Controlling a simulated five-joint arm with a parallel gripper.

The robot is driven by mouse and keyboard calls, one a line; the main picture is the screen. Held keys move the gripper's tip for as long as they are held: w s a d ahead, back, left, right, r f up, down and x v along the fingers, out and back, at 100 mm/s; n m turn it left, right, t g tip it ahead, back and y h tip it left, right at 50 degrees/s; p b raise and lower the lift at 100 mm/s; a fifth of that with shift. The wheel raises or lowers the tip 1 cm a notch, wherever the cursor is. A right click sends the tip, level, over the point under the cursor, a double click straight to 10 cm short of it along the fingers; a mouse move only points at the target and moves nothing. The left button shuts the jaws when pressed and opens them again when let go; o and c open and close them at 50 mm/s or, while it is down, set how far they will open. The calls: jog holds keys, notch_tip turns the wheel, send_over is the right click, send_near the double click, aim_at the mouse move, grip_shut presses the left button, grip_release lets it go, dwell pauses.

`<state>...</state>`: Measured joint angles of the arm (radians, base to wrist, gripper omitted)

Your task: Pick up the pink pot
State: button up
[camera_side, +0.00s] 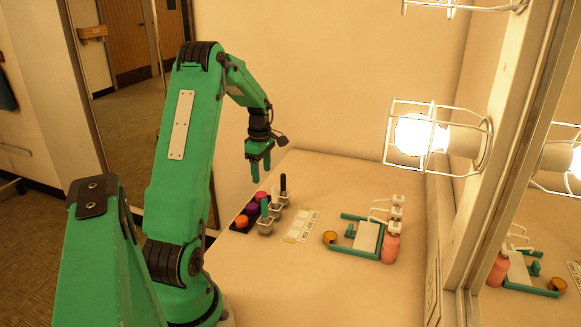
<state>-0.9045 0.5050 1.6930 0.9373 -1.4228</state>
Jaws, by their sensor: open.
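A pink pot (261,197) stands at the far end of a short row of pots, at the left edge of the table. A purple pot (251,208) and an orange pot (241,221) stand nearer in the same row, on a dark tray (236,230). The pots are small here, and the tray is mostly covered. My gripper (261,172) is open and empty, with its two green fingers pointing down. It appears above the pink pot and apart from it; the exact distance cannot be told.
Small grey holders (265,227) with upright green, white and black sticks stand close right of the pots. A mirror (530,230) borders the right.

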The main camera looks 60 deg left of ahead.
aim_at(261, 194)
jog(key=shift+s+a+f, duration=0.2)
jog(key=shift+a+f, duration=0.1)
jog(key=shift+f, duration=3.9)
jog(key=c, duration=1.1)
jog(key=shift+o, duration=0.2)
jog(key=shift+r, duration=0.1)
notch_tip(261, 194, up, 10)
jog(key=shift+a, duration=0.1)
